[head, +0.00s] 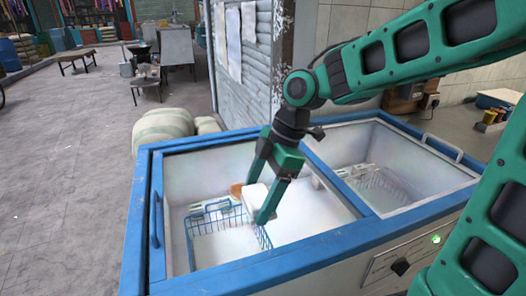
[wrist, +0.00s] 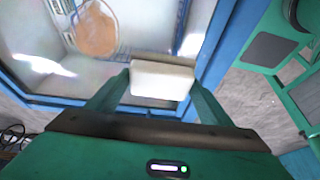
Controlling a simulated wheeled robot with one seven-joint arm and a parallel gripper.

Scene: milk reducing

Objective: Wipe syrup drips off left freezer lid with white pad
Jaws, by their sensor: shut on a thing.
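My gripper (head: 259,201) is shut on a white block-like pad (head: 252,195), over the left freezer lid (head: 192,172). In the wrist view, the pad (wrist: 162,80) sits crosswise between the two green fingertips (wrist: 160,88). An orange-brown syrup patch (wrist: 96,30) shows on the left lid, ahead and left of the pad and apart from it in the picture. In the head view, a small part of the syrup (head: 236,189) shows beside the pad; the pad and gripper may hide the rest. I cannot tell whether the pad touches the lid.
A blue frame (head: 143,215) surrounds the lids, with a blue handle (head: 156,220) at the left. Wire baskets (head: 203,221) show through the glass. Sacks (head: 163,127) and a post stand behind the freezer.

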